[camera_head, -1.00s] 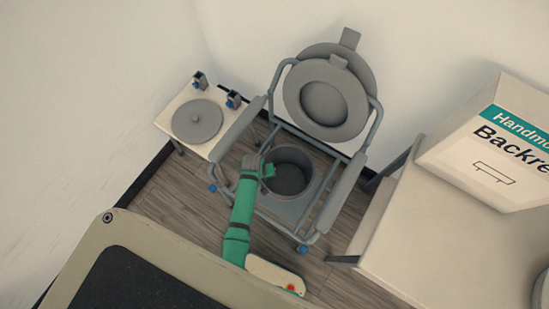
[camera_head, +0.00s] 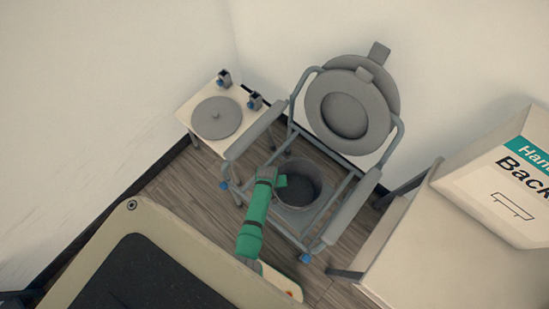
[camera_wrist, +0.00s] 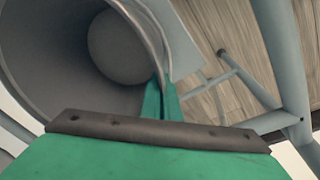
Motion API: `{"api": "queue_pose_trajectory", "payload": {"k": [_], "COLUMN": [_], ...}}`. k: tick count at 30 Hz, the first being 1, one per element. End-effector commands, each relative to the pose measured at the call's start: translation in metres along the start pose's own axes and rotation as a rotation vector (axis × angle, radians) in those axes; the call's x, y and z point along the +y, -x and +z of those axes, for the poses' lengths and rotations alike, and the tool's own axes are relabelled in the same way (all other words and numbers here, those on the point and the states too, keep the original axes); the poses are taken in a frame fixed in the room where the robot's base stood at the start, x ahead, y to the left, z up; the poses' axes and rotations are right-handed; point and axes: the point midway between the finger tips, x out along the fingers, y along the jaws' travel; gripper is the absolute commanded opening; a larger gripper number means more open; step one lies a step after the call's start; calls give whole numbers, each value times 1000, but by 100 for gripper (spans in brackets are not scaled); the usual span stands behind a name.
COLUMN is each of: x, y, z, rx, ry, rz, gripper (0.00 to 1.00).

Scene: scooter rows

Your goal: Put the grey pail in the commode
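The grey pail (camera_head: 318,178) is an open round bucket, seen from above inside the frame of the commode (camera_head: 352,208). Whether it rests on the frame's supports or hangs from my gripper I cannot tell. The commode's seat and lid are raised at the back. My gripper (camera_head: 281,181) is at the pail's left rim. In the wrist view, its green fingers (camera_wrist: 161,100) are close together with the pail's rim between them. The pail's inside (camera_wrist: 50,50) fills the upper left there, and a grey commode tube (camera_wrist: 282,60) runs at the right.
A small white table (camera_head: 190,112) at the left holds a round grey lid (camera_head: 216,118) and two small dark holders. A white table (camera_head: 440,240) with a large box (camera_head: 510,185) stands at the right. Wood floor (camera_head: 190,190) shows left of the commode.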

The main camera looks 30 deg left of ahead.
Motion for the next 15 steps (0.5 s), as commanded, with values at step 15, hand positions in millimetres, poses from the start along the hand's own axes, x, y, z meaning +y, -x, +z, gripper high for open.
{"api": "queue_pose_trajectory", "payload": {"k": [15], "x": [0], "y": [-3], "z": [1], "rx": [-1], "ry": [-2], "rz": [0], "gripper": [21]}}
